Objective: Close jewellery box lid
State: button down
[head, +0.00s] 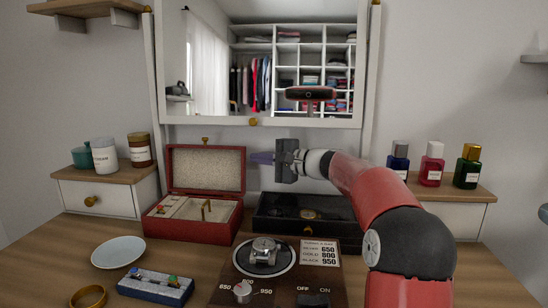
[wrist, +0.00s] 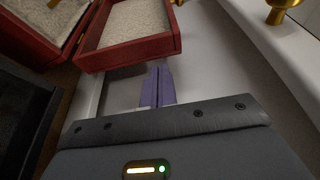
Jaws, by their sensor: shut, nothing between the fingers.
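The red jewellery box (head: 190,224) stands on the dressing table at the left of centre. Its lid (head: 206,168) stands up, open, with a pale lining. The box's lid also shows in the wrist view (wrist: 128,50), with the box body (wrist: 32,42) at the upper left. My gripper (head: 262,157) is just right of the lid, near its upper half, with its purple fingers pointing left. In the wrist view the fingers (wrist: 158,86) are together and empty, close to the lid's edge. I cannot tell whether they touch it.
A black case (head: 300,222) lies right of the box, below my gripper. A mirror (head: 260,60) stands behind. In front are a white plate (head: 118,252), a blue ring tray (head: 155,287) and a panel with a dial (head: 265,250). Bottles (head: 432,165) stand on the right shelf.

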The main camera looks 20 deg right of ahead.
jog(key=shift+x, duration=1.2)
jog(key=shift+s+f+b, duration=0.1)
jog(key=shift+s+b, duration=0.05)
jog(key=shift+b, duration=0.2)
